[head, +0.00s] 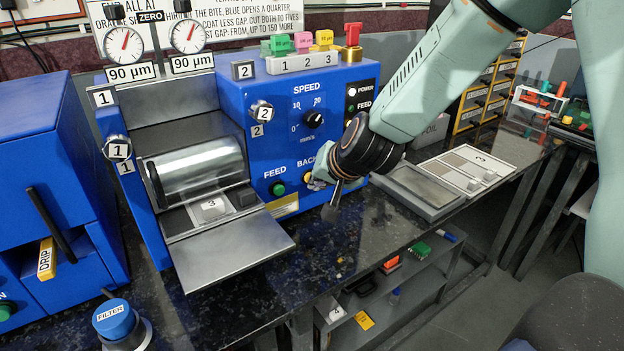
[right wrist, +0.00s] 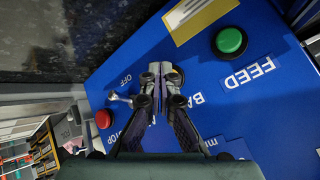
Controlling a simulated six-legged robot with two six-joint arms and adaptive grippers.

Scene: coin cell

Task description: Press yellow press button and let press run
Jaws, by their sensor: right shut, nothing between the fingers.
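The blue roller machine (head: 225,130) has a front panel with a green FEED button (head: 277,189), which also shows in the right wrist view (right wrist: 230,41). My right gripper (head: 318,182) is at this panel beside the BACK label, its fingers shut and empty. In the right wrist view its fingertips (right wrist: 160,76) point at the panel and cover the spot by that label. I cannot tell whether they touch it. My left gripper is not in view.
A red button (right wrist: 103,118) and a small lever switch (right wrist: 122,99) sit close to my fingers. A steel tray (head: 225,250) juts out in front of the roller (head: 195,172). A blue cabinet (head: 40,150) stands at left, a grey flat plate (head: 420,190) at right.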

